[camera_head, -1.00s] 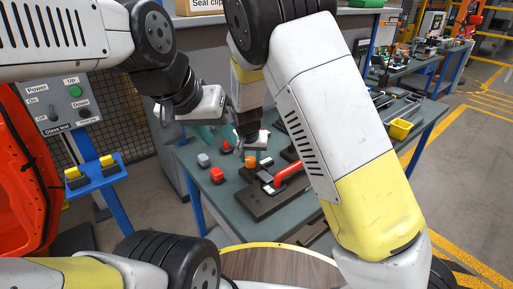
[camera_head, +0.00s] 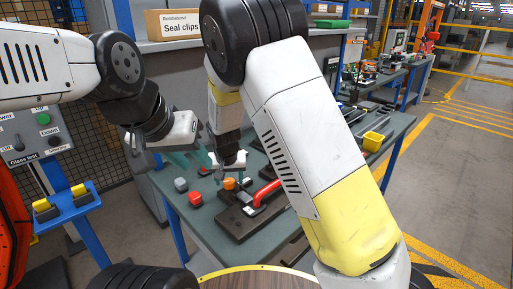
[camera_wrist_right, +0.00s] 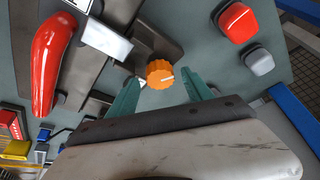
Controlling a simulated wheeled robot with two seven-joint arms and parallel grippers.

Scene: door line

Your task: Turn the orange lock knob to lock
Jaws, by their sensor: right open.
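The orange lock knob (camera_head: 230,183) is a ribbed round knob on a dark base plate on the bench. In the head view my right gripper (camera_head: 229,172) is right above the knob. My left gripper (camera_head: 195,160) is up and to the left, its teal fingers apart, seemingly empty.
A red handle (camera_head: 267,191) lies right of the knob on the base plate. A red button (camera_head: 195,198) and a grey button (camera_head: 181,184) stand to the left. A yellow bin (camera_head: 373,141) is at the bench's right. A control panel (camera_head: 33,137) stands far left.

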